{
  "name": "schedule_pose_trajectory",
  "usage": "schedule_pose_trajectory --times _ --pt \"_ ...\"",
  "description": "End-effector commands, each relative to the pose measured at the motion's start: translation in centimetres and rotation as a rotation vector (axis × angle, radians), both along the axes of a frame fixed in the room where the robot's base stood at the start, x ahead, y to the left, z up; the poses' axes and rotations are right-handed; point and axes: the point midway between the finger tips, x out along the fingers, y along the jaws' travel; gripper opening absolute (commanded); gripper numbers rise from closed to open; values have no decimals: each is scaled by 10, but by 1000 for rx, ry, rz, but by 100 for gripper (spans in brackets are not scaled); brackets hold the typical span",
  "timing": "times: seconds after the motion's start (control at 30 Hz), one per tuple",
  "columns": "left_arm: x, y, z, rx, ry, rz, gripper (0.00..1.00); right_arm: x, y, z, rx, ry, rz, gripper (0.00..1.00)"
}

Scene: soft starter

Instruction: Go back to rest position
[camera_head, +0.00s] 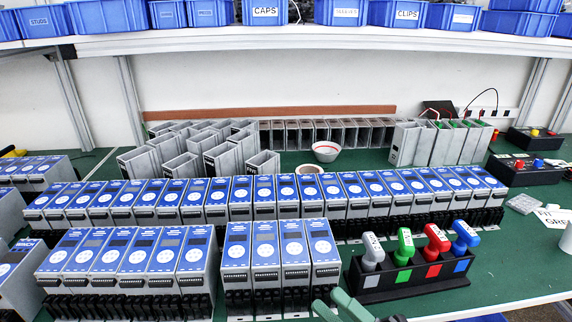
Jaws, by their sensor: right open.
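My right gripper (333,303) shows only partly at the bottom edge, right of centre. Its two greenish fingers are apart, with nothing seen between them. It is in front of the black rack (405,276), which holds several upright tools with grey, green, red and blue handles. My left gripper is not in view.
Rows of blue-faced soft starter units (265,250) fill the green table (480,270) in front. Behind stand grey empty housings (180,165), a white bowl (326,151) and black boxes (525,169). A shelf (300,40) with blue bins spans the top. The table's right front is mostly clear.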

Motion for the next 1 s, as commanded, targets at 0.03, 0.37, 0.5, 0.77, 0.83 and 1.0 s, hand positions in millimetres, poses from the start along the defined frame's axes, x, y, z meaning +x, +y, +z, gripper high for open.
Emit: schedule_pose_trajectory --times 0.03,0.37,0.5,0.77,0.83,1.0 --pt "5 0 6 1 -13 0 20 1 -10 -17 60 144 -41 49" --pt "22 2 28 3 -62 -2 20 -51 -79 -175 481 1056 -346 49" --pt "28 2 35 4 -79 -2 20 -110 -102 -238 661 1387 -496 49" --pt "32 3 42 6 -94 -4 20 -201 -122 -298 877 1737 -696 49" --pt "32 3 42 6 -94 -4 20 -212 -123 -303 899 1771 -719 49" --pt "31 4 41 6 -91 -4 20 -219 -124 -307 915 1795 -734 49"
